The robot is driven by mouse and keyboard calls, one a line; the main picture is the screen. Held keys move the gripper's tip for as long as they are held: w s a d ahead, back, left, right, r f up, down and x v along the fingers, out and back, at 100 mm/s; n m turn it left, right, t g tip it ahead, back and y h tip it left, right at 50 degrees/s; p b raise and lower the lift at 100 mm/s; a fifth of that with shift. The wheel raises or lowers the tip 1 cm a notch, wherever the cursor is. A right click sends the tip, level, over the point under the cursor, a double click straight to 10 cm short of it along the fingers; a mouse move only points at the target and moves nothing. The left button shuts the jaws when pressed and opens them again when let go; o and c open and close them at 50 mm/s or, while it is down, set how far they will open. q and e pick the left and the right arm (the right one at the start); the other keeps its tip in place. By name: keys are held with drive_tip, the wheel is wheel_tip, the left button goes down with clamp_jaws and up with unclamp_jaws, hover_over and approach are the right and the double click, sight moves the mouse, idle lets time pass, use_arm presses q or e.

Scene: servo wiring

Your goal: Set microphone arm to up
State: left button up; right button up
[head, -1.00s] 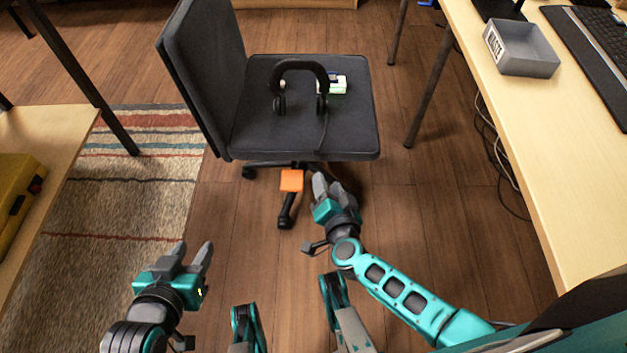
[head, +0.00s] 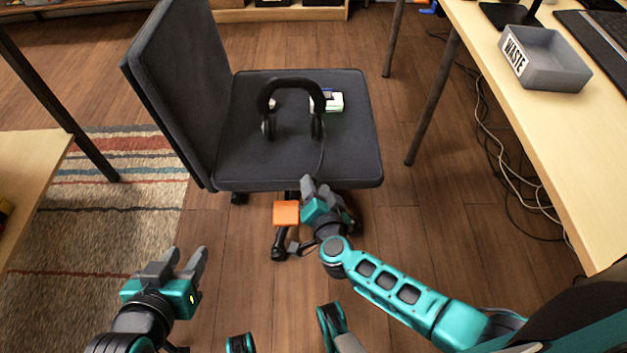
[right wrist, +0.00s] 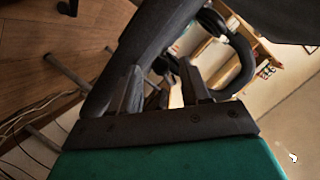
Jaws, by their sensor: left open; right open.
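A black headset (head: 291,88) stands on the dark grey seat of an office chair (head: 350,165), its headband arching up and its ear cups low on the seat. A thin dark line, perhaps the microphone arm or a cable, runs from the right ear cup (head: 317,127) toward the seat's front edge; I cannot tell which. My right gripper (head: 310,188) is open and empty, at the seat's front edge and apart from the headset. In the right wrist view the headset's band (right wrist: 240,65) shows beyond the fingers. My left gripper (head: 184,260) is open and empty over the floor at lower left.
A small white and green item (head: 333,102) lies behind the headset on the seat. An orange block (head: 286,213) is below the seat front. A desk (head: 545,150) with a grey WASTE bin (head: 550,72) stands right, cables hanging beneath. The chair's backrest (head: 180,90) rises left.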

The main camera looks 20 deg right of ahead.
drive_tip(key=shift+w, duration=0.3)
drive_tip(key=shift+c, duration=0.2)
clamp_jaws()
idle(0.3)
